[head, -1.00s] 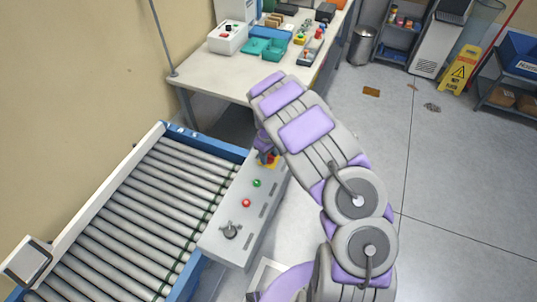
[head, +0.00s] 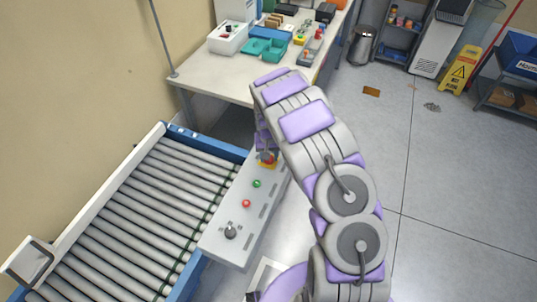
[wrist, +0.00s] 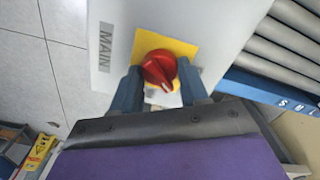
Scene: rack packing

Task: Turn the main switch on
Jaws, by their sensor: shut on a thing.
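The main switch (wrist: 159,70) is a red rotary knob on a yellow plate, beside the label MAIN (wrist: 106,48), in the wrist view. My gripper (wrist: 158,80) has its two blue fingers on either side of the red knob, shut on it. The knob's grip ridge lies at a slant in the wrist view. In the head view the main switch (head: 268,160) shows at the far end of the grey control panel (head: 218,243), partly hidden by my arm.
The panel also carries a green button (head: 257,184), a red button (head: 246,203) and a dark rotary knob (head: 230,233). A roller conveyor (head: 140,220) runs along its left. A table (head: 200,73) with bins stands behind. Open floor lies to the right.

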